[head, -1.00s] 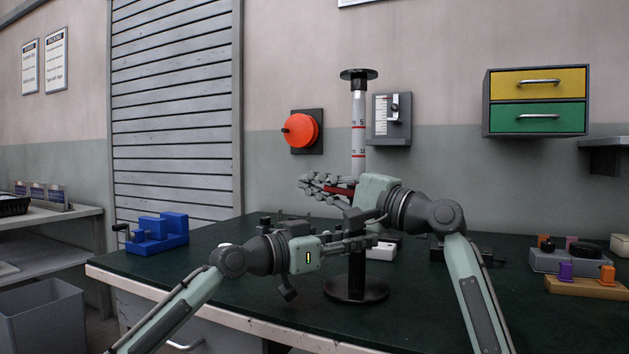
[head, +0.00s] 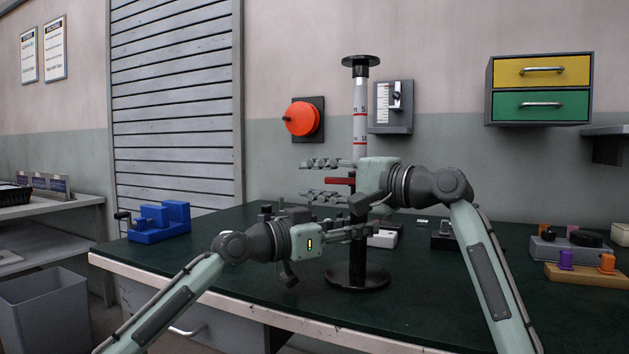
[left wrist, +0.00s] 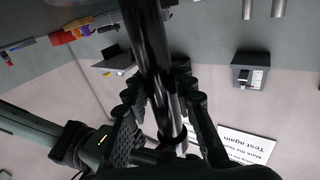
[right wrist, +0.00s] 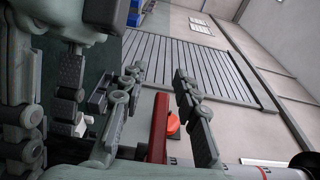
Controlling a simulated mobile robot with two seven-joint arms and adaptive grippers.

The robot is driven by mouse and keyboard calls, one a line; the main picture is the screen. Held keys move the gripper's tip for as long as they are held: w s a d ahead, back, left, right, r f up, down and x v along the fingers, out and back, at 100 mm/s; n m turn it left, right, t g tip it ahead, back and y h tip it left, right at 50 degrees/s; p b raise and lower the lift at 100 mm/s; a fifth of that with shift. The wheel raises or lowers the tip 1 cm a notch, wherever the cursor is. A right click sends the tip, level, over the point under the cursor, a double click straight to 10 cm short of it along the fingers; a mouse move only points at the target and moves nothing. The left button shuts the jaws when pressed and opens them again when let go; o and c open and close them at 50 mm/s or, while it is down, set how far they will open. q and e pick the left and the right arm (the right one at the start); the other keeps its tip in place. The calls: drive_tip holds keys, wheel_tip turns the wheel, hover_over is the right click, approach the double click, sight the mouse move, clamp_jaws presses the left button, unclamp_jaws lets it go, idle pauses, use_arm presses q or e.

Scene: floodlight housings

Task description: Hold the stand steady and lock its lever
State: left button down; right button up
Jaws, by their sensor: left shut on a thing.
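The stand has a black round base (head: 357,276), a pale upper tube (head: 360,110) with red rings and a black disc on top. It stands upright on the green bench. My left gripper (head: 370,230) is shut on the black lower pole; in the left wrist view its fingers lie on both sides of the pole (left wrist: 155,50). The red lever (head: 341,181) sticks out to the left from the stand, roughly level. My right gripper (head: 305,178) is open, one finger above and one below the lever. In the right wrist view the lever (right wrist: 158,125) lies between the fingers, apart from them. The collar is hidden.
A blue vise (head: 160,222) sits at the bench's left end. White and dark blocks (head: 383,240) lie behind the stand. A grey block with knobs and a wooden strip (head: 585,276) with purple and orange pieces are at right.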

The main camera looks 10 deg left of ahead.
drive_tip(key=v, duration=1.2)
use_arm(q)
drive_tip(key=c, duration=1.2)
unclamp_jaws()
use_arm(e)
drive_tip(key=shift+a, duration=0.1)
